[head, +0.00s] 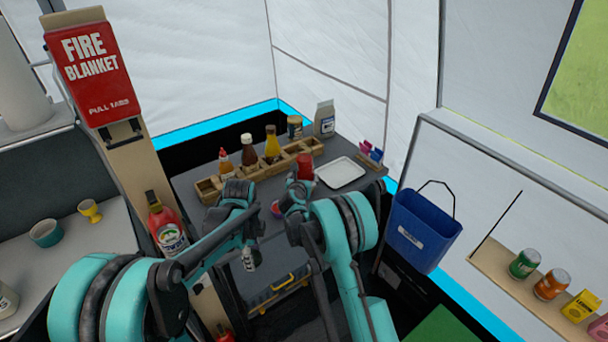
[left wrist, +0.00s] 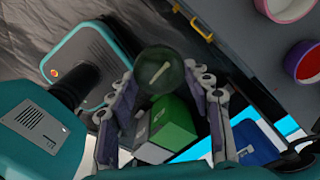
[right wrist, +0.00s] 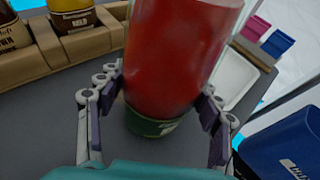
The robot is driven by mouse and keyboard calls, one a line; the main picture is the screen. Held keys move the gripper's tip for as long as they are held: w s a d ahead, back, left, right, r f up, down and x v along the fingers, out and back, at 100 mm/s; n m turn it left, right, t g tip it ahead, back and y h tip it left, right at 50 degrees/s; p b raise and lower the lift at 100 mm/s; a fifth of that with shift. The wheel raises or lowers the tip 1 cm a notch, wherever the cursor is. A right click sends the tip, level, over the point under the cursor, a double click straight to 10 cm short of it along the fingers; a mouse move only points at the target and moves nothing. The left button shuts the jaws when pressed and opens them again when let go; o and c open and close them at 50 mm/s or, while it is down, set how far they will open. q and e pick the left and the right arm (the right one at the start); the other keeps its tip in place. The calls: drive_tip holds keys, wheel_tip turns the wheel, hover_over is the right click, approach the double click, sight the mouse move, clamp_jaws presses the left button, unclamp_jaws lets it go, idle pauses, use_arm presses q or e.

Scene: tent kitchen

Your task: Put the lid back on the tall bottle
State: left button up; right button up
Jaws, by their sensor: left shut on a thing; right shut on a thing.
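A dark green, round, lid-like piece (left wrist: 160,70) with a pale bar on it sits between the fingertips of my left gripper (left wrist: 160,85), which is shut on it. In the head view my left gripper (head: 250,260) hangs low in front of the table; its piece is too small to make out there. My right gripper (right wrist: 160,110) is shut on a thick red bottle (right wrist: 180,50) with a dark green lower band. The bottle also shows in the head view (head: 305,165), roughly upright near the table's middle. Its top is out of the right wrist view.
A wooden rack (head: 208,191) with several sauce bottles stands behind on the grey table. A white tray (head: 341,172) lies to the right. A blue bin (head: 424,232) hangs beyond the table's right side. A red sauce bottle (head: 167,228) stands at left, beside the fire blanket post.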

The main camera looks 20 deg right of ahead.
sight(304, 168)
drive_tip(key=shift+r, duration=0.1)
idle(0.3)
